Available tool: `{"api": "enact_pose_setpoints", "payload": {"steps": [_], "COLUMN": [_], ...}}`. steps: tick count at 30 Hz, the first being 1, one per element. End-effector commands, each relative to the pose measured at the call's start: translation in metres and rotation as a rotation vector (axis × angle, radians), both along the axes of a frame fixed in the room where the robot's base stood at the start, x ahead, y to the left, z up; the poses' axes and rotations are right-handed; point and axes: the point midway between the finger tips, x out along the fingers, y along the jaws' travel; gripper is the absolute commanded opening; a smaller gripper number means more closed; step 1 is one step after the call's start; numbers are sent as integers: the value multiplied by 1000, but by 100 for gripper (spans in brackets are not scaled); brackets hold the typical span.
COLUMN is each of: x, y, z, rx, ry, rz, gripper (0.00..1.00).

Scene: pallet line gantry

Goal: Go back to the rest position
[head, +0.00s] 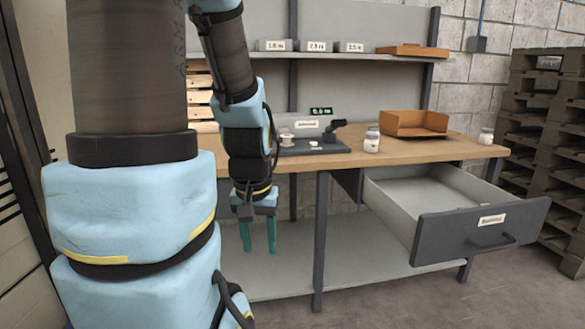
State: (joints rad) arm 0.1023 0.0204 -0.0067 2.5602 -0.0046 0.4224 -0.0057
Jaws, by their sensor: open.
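My gripper (258,236) hangs pointing down in front of the workbench (345,158), below the level of its top. Its two green fingers are apart with nothing between them. It touches nothing that I can see. The lower shelf of the bench shows behind it. My blue and dark arm fills the left of the head view and hides part of the bench's left end.
An open drawer (465,232) juts out from the bench at the right. On the bench stand a scale (318,147), white jars (371,143) and an orange-brown tray (416,123). Pallets (548,140) are stacked at the far right. Floor at the lower middle is clear.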

Motion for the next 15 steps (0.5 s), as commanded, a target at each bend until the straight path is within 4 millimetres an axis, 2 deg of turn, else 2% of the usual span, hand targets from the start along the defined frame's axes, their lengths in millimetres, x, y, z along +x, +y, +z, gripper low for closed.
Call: {"api": "enact_pose_setpoints", "payload": {"steps": [1, 6, 10, 15], "x": [0, 0, 0, 0], "y": [0, 0, 0, 0], "z": [34, 85, 115, 134], "rx": [0, 0, 0, 0], "ry": [0, 0, 0, 0], "rz": [0, 0, 0, 0], "gripper": [50, 50, 50, 50]}}
